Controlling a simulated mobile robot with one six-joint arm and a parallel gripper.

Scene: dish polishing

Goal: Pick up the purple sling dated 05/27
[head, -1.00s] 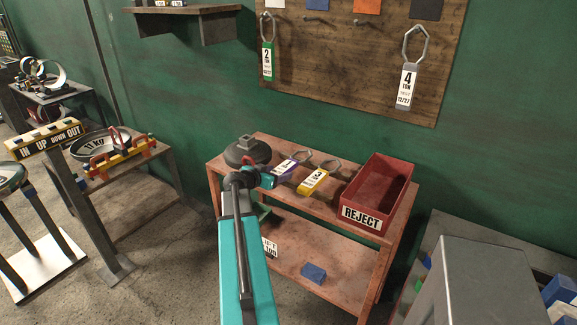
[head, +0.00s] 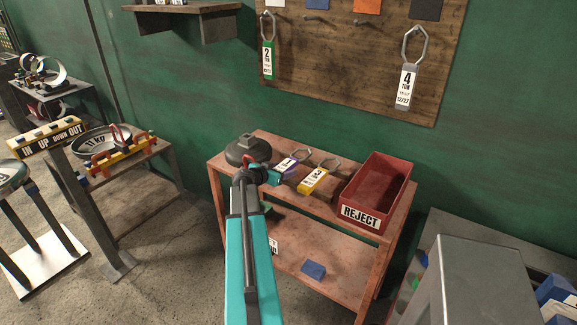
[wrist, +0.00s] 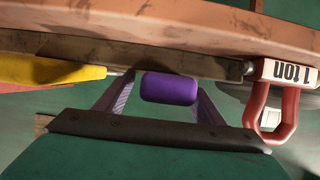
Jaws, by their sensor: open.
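The purple sling (head: 287,165) lies on the top shelf of the rust-coloured bench, with a white label and a metal ring at its far end. The date on it is too small to read. In the wrist view its purple near end (wrist: 170,88) shows between the fingers of my gripper (wrist: 157,98), with a gap on either side. My gripper is open. In the head view it (head: 275,178) is at the sling's near end, partly hidden by my own arm.
A yellow sling (head: 315,178) lies close to the right. A dark weight (head: 247,150) is to the left; a red shackle marked 1 ton (wrist: 283,105) shows in the wrist view. A red REJECT bin (head: 376,192) stands on the right of the bench. Other slings hang behind.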

